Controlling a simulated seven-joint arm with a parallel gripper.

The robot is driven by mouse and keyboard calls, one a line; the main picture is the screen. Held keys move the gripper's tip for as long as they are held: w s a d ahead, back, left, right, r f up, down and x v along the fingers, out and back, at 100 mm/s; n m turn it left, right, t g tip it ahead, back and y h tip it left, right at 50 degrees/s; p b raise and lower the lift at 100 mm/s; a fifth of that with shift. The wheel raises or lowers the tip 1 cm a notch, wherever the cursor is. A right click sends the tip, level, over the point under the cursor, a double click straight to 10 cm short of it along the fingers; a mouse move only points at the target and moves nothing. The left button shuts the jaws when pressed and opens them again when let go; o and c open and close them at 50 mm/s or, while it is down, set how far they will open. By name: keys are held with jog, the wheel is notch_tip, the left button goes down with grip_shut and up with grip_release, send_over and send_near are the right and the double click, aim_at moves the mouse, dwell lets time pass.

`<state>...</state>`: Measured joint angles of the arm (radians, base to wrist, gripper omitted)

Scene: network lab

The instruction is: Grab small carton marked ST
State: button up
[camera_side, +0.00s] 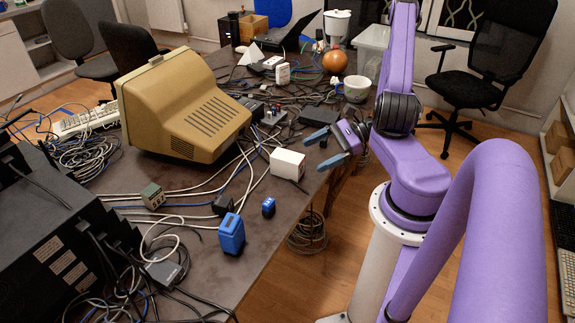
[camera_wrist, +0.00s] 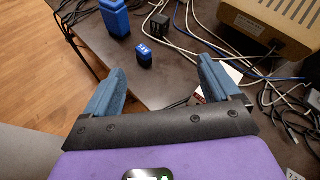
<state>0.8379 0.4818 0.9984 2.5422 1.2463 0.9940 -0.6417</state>
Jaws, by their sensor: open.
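A small blue carton (camera_side: 268,207) stands on the dark table near its right edge. In the wrist view the small blue carton (camera_wrist: 144,57) has light lettering on top, too small to read surely as ST. My gripper (camera_side: 325,149) is open and empty, above and beyond the table's right edge, apart from the carton. In the wrist view the carton shows ahead, between the open fingers of my gripper (camera_wrist: 162,68).
A white box (camera_side: 287,165) stands near my gripper; my right finger partly hides it in the wrist view. A small black box (camera_side: 222,206) sits beside the blue cartons. Cables and a beige monitor (camera_side: 185,105) lie beyond. The table edge is bare near the small carton.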

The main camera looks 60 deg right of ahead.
aim_at(300, 158)
jog(key=s+d+f+m+t+h, duration=0.35)
jog(key=d+f+m+h, duration=0.2)
jog(key=m+h, duration=0.4)
jog(key=shift+m+y, duration=0.55)
jog(key=shift+m, duration=0.1)
jog(key=x, duration=0.8)
jog(key=r+x, duration=0.1)
jog(key=x, duration=0.3)
jog(key=shift+w+d+r, duration=0.1)
jog(key=shift+w+d, duration=0.2)
jog(key=x, duration=0.4)
jog(key=shift+a, duration=0.3)
jog(key=shift+w+f, duration=0.2)
jog(key=shift+w, duration=0.35)
jog(key=c, duration=1.2)
